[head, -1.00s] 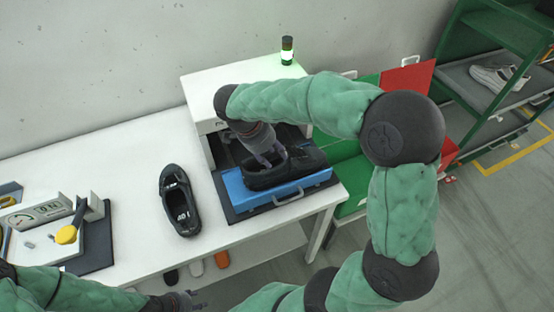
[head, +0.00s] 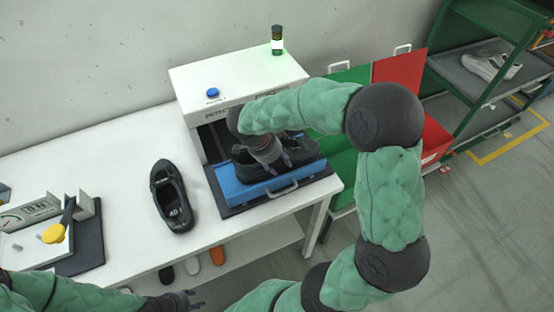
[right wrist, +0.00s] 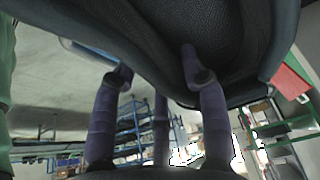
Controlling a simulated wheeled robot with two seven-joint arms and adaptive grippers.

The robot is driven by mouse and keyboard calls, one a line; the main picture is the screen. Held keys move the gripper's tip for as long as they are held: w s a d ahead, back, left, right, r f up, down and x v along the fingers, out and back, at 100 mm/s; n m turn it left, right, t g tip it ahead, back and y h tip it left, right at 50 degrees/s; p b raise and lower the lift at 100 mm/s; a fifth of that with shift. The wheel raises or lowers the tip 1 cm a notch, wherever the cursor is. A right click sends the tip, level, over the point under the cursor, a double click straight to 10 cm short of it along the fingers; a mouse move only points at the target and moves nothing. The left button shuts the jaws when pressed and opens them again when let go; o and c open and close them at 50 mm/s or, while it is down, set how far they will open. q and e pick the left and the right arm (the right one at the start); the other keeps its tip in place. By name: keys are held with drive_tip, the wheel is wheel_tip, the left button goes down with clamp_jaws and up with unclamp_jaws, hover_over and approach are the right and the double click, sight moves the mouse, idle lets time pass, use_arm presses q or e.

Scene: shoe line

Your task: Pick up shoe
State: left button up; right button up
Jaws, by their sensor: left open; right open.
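A black shoe (head: 303,152) sits on the blue drawer tray (head: 228,187) of the white machine. My right gripper (head: 281,168) is open at this shoe and hides its middle. In the right wrist view the shoe (right wrist: 225,35) fills the top, with the open fingers (right wrist: 158,65) close to it; I cannot tell whether they touch it. Another black shoe (head: 172,197), with a pale size mark inside, lies apart on the white table. My left gripper (head: 192,300) is open and empty at the bottom edge, in front of the table.
The white machine (head: 245,75) has a blue button and a lamp on top. A gauge fixture (head: 30,215) stands on the table's left. Green and red bins (head: 398,75) stand right of the machine. A green rack (head: 480,45) holds a pale shoe. The table between the fixture and loose shoe is clear.

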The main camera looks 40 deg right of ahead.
clamp_jaws()
drive_tip(key=shift+r, duration=0.1)
drive_tip(key=shift+r, duration=0.25)
drive_tip(key=s+a+r+p, duration=0.3)
drive_tip(key=s+a+r, duration=0.5)
drive_tip(key=a+r, duration=0.3)
drive_tip(key=shift+p+v, duration=0.4)
drive_tip(key=shift+v, duration=0.4)
drive_tip(key=shift+s+d, duration=0.1)
drive_tip(key=shift+s, duration=0.1)
